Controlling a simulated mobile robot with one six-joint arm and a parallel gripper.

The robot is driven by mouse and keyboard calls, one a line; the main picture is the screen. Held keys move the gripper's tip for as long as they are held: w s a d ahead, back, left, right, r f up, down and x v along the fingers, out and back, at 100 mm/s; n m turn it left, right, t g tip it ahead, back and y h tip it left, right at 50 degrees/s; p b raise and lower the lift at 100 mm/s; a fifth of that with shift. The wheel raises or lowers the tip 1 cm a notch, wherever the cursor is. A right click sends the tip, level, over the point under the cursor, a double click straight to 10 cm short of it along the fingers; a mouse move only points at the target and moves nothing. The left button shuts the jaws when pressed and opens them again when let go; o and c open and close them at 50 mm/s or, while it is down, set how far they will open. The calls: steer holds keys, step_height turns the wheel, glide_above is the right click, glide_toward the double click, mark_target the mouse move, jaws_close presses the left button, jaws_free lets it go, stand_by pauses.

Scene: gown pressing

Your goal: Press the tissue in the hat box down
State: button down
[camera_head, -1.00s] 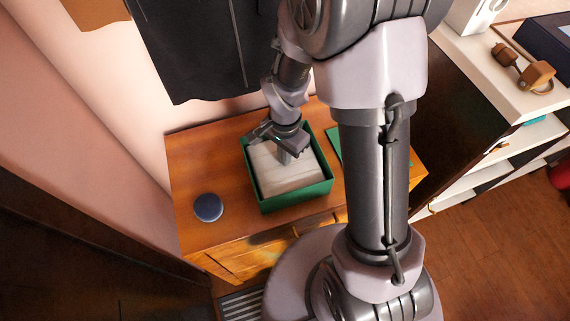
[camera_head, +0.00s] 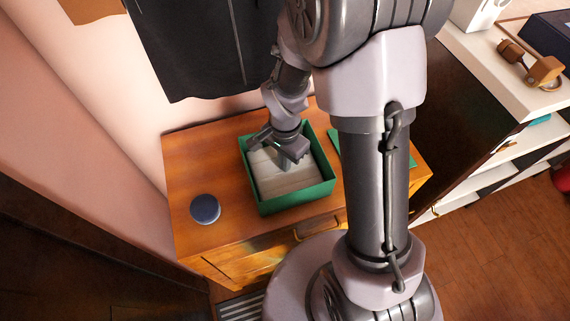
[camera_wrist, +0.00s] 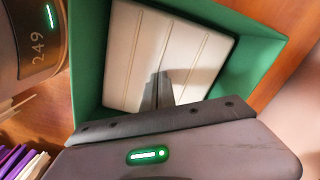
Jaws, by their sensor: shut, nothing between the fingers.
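The green hat box (camera_head: 296,203) stands open on the wooden cabinet. Pale tissue (camera_head: 285,183) fills its inside, below the rim; in the wrist view the tissue (camera_wrist: 165,50) looks flat with straight crease lines. My gripper (camera_head: 285,165) points down inside the box, over the tissue's far half. Its fingers (camera_wrist: 160,92) are shut and empty, with the tips at or very near the tissue; I cannot tell whether they touch. My gripper hides the far part of the tissue in the head view.
A round blue object (camera_head: 205,208) lies left of the box on the wooden cabinet (camera_head: 240,239). A flat green piece (camera_head: 334,141) lies to the right, partly behind my arm. A dark garment (camera_head: 200,50) hangs behind. White shelves (camera_head: 500,170) stand at right.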

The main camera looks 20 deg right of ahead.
steer(key=shift+f, duration=0.35)
steer(key=shift+r, duration=0.1)
step_height(320, 180, up, 11)
steer(key=p, duration=0.8)
steer(key=s+a+r+n+t+y+b, duration=0.2)
steer(key=s+a+r+n+t+b, duration=0.2)
steer(key=s+r+n+b, duration=0.3)
steer(key=s+r+t+b, duration=0.1)
steer(key=s+r+b, duration=0.1)
steer(key=s+r, duration=0.3)
steer(key=shift+s+r+n+t, duration=0.3)
steer(key=shift+s+r+t, duration=0.1)
steer(key=shift+r, duration=0.1)
